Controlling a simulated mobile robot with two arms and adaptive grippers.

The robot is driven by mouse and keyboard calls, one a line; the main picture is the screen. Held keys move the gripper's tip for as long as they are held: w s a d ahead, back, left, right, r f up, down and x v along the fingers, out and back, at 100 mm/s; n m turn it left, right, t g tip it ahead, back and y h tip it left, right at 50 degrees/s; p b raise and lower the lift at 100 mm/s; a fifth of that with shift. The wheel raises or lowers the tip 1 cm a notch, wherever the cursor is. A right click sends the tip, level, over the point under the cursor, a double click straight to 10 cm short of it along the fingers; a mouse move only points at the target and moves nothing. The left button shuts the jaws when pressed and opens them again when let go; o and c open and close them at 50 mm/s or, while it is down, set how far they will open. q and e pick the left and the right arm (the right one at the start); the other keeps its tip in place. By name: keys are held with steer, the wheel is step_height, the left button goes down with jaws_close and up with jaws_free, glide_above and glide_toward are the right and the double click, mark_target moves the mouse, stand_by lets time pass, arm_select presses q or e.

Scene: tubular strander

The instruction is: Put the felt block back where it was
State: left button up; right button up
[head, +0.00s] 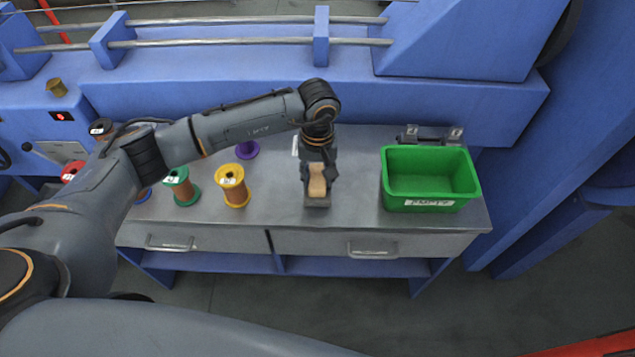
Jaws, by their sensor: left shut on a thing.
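The felt block (317,181) is tan and small, over the middle of the grey bench top. My left gripper (318,174) reaches down from above and is shut on it, with dark fingers on both sides. A small grey piece (317,202) shows directly under the block's near end. I cannot tell whether the block rests on this piece or is held just above it. My right gripper is not in view.
A green bin (430,180) labelled EMPTY stands on the bench's right. Spools with yellow (234,185), green (182,186) and purple (247,150) flanges stand left. A dark fixture (430,136) lies behind the bin. The blue machine (230,85) borders the back.

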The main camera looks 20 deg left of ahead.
arm_select(q)
steer(key=shift+f, duration=0.75)
steer(key=shift+f+b, duration=0.2)
steer(key=shift+b, duration=0.15)
steer(key=o, duration=1)
steer(key=shift+o, duration=0.7)
steer(key=shift+r, duration=0.1)
